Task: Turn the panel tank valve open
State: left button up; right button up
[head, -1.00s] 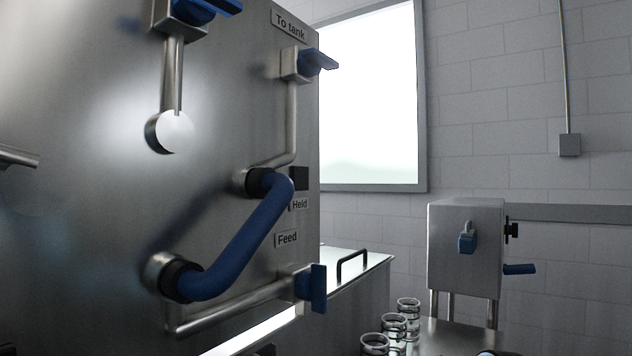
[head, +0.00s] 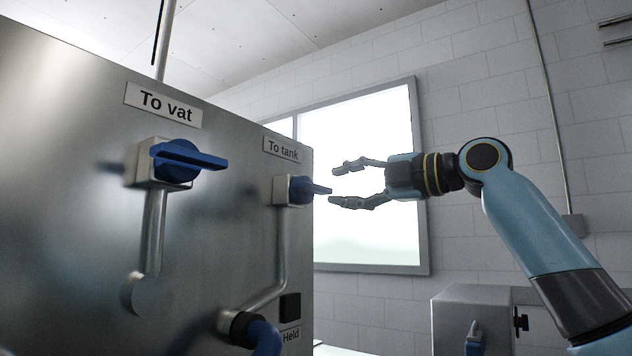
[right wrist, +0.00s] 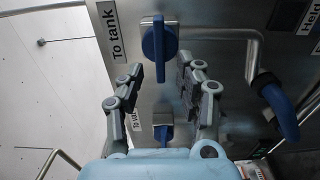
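The tank valve is a grey block with a blue handle (head: 302,189) under the "To tank" label (head: 282,148), at the panel's right edge in the head view. The handle points right, off the panel. My right gripper (head: 337,185) is open and empty just right of the handle's tip. In the right wrist view the blue handle (right wrist: 158,50) lies lengthwise, and its lower end appears between the spread fingertips of the right gripper (right wrist: 162,74). I see no contact, but the depth gap is hard to tell. My left gripper is out of view.
The vat valve (head: 180,162), also with a blue handle, sits left under the "To vat" label (head: 163,104). A steel pipe (head: 280,250) runs down to a blue hose (head: 262,338). A grey box (head: 475,305) stands low at right.

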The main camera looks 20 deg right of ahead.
aim_at(321, 188)
jog(key=p+x, duration=0.2)
jog(key=x, duration=0.4)
jog(key=shift+w+a, duration=0.15)
grip_shut()
